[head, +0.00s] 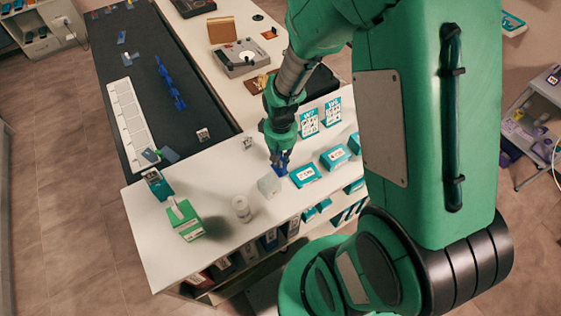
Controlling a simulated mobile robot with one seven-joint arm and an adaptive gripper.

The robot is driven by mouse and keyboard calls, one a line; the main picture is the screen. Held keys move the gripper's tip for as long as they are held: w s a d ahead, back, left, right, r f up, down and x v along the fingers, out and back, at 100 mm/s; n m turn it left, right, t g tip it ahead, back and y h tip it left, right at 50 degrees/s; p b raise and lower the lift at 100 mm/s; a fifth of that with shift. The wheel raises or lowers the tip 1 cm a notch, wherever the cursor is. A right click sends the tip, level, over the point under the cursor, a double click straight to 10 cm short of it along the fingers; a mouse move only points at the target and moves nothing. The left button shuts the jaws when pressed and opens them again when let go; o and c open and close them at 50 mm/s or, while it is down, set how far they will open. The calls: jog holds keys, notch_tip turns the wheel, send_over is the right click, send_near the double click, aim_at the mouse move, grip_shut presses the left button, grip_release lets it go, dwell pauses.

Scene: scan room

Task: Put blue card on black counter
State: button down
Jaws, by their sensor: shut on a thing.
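The black counter (185,55) runs from the upper left toward the middle, behind and left of my gripper. A blue chain-like row of pieces (170,83) and several small cards lie on it.
A white slotted strip (129,120) lies along the counter's left edge. On the white top (215,168) stand a green box (186,221), a white bottle (242,208), a translucent block (269,185) and teal-white boxes (305,175). Upright teal signs (309,123) stand behind my gripper.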

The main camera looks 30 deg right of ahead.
jog(key=shift+f, duration=0.35)
jog(key=shift+f, duration=0.15)
jog(key=c, duration=1.7)
grip_release()
notch_tip(320, 180, up, 12)
jog(key=shift+r+p, duration=0.15)
jog(key=shift+p, duration=0.85)
